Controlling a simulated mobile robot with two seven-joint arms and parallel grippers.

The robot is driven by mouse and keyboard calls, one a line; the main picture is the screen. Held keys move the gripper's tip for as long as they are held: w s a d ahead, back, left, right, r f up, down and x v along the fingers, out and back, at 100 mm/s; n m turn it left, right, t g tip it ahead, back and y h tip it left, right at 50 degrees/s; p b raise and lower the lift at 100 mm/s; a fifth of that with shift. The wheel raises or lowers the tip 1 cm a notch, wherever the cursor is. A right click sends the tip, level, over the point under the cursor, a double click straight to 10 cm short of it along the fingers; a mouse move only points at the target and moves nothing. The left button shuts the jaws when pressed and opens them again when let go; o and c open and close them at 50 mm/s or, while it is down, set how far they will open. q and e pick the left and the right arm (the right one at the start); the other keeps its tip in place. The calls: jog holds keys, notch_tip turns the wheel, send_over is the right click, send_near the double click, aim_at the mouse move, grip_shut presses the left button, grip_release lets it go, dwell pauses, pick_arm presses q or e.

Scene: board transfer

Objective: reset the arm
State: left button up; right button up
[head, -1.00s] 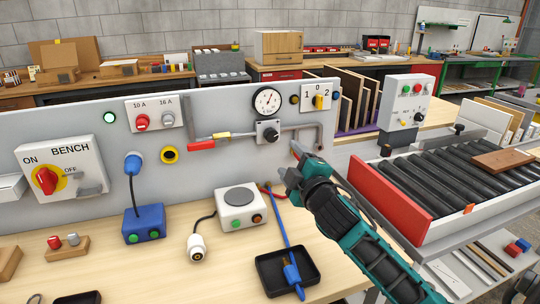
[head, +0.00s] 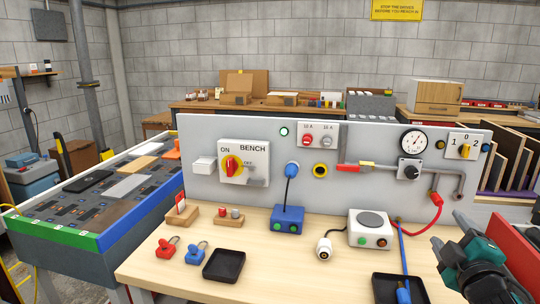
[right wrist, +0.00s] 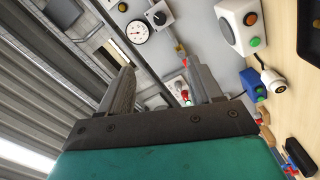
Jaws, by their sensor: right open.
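My right gripper (head: 440,247) is at the lower right of the head view, in front of the bench panel (head: 330,185) and above the right end of the wooden bench (head: 160,270). Its jaws are open, with nothing between the fingers; the right wrist view shows them apart (right wrist: 166,88). A red hose connector (head: 437,199) is at the grey pipe end on the panel, up and left of the gripper and clear of it. Its red hose drops to the bench. My left arm and gripper are not in view.
A blue-handled tool lies in a black tray (head: 383,290) left of the gripper. A white hotplate box (head: 370,230), a blue box (head: 287,219) and an empty black tray (head: 224,265) stand on the bench. A red-ended conveyor (head: 518,255) is close on the right.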

jog(key=s+a+f+m+g+y, duration=0.2)
jog(key=s+a+f, duration=0.25)
jog(key=f, duration=0.45)
jog(key=s+a+f+m+g+y, duration=0.1)
jog(key=s+a+f+g+y, duration=0.15)
jog(key=a+f, duration=0.45)
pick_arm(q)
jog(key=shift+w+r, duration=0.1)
pick_arm(e)
jog(key=s+a+f+m+g+y, duration=0.2)
jog(key=s+a+f+m, duration=0.3)
jog(key=s+f, duration=0.8)
jog(key=shift+s+a+f, duration=0.15)
jog(key=shift+s+a, duration=0.2)
jog(key=shift+a, duration=0.85)
